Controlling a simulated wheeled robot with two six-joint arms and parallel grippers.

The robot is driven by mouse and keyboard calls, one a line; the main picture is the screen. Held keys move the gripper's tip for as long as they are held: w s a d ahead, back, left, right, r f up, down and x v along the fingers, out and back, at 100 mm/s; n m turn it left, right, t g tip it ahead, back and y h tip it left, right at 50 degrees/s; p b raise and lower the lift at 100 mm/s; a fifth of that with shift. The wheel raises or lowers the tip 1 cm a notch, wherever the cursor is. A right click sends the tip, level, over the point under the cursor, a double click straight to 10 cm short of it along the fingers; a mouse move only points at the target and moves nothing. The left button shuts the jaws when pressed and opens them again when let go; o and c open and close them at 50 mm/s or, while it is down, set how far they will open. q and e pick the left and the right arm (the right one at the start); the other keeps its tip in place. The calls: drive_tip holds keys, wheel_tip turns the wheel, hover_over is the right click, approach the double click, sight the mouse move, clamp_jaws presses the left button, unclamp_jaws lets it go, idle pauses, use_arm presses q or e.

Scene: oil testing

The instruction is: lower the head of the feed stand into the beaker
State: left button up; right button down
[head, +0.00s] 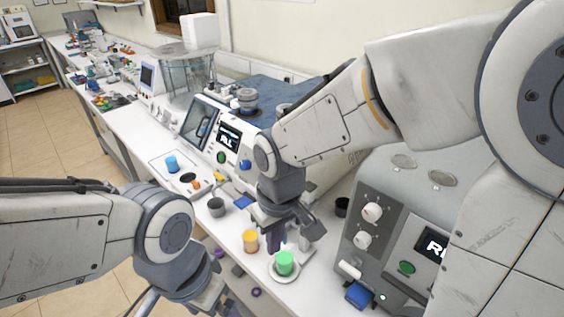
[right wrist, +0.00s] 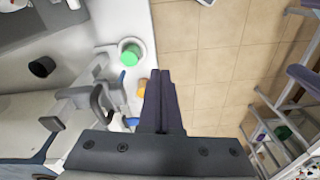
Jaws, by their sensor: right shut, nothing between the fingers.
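A green beaker (head: 285,262) stands on a white round base on the bench. It also shows in the right wrist view (right wrist: 130,54). A pale upright piece (head: 306,238) stands just behind it, partly hidden by my gripper. It may belong to the feed stand; I cannot make out the stand's head. My right gripper (head: 275,250) is shut and empty, pointing down beside the green beaker. Its dark fingers (right wrist: 162,75) lie together in the right wrist view, apart from the beaker. My left gripper (head: 208,296) is at the bottom of the head view, its fingers not clear.
A yellow cup (head: 250,241) stands left of the green beaker, and a grey cup (head: 216,207) farther left. A grey machine with knobs (head: 372,212) stands close on the right. A white instrument with a screen (head: 229,138) is behind. The bench's front edge is near.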

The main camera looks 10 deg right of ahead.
use_arm(q)
wheel_tip(320, 180, up, 12)
drive_tip(key=p, duration=0.9)
drive_tip(key=shift+f, duration=0.2)
use_arm(e)
drive_tip(key=w+d+r+m, duration=0.2)
drive_tip(key=w+d+r, duration=0.3)
drive_tip(key=w+r, duration=0.3)
drive_tip(key=shift+d+r, duration=0.25)
drive_tip(key=shift+r, duration=0.35)
drive_tip(key=shift+w, duration=0.1)
drive_tip(key=f+b, duration=0.6)
drive_tip(key=f, duration=0.1)
drive_tip(key=shift+w, duration=0.35)
use_arm(q)
wheel_tip(320, 180, down, 6)
